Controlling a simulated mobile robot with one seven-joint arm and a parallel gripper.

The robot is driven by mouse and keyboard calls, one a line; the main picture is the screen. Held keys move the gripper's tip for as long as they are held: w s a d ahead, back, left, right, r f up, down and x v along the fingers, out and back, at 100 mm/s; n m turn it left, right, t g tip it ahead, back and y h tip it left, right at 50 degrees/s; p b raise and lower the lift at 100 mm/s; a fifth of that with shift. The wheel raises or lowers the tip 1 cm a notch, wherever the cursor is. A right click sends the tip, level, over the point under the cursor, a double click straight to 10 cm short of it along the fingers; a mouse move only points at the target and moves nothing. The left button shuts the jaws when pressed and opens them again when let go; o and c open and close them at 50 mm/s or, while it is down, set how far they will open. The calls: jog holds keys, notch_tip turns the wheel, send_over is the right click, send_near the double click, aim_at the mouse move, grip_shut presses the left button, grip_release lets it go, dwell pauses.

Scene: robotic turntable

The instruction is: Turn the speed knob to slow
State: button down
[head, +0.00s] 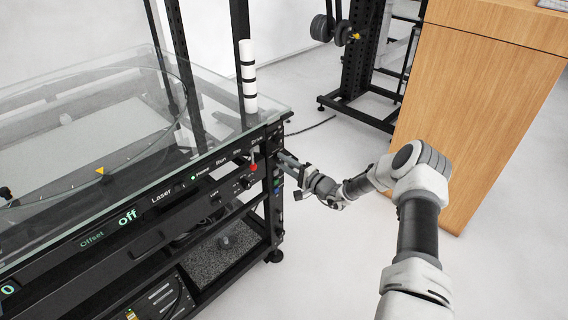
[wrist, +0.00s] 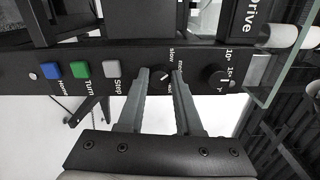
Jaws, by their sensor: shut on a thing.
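The speed knob (wrist: 159,76) is a small round black dial with a white pointer line on the black side panel. Rotated white lettering around it includes "slow" just above it in the wrist view. The pointer lies slanted; I cannot tell exactly which mark it indicates. My gripper (wrist: 162,78) is shut on the knob, one grey finger on each side, partly covering its edges and the lettering. In the head view my gripper (head: 285,160) reaches the rack's right side, and the knob itself is hidden.
A second black knob (wrist: 214,75), marked in degrees, sits close to the right finger. Grey (wrist: 112,68), green (wrist: 81,69) and blue (wrist: 51,70) buttons line the panel's left. A glass top (head: 215,125) overhangs the rack.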

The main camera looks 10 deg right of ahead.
jog(key=shift+n, duration=0.5)
jog(key=c, duration=0.6)
grip_release()
jog(key=p+v, duration=0.3)
jog(key=v, duration=1.4)
jog(key=shift+s+d, duration=0.15)
jog(key=shift+s, duration=0.05)
jog(key=shift+r, duration=0.1)
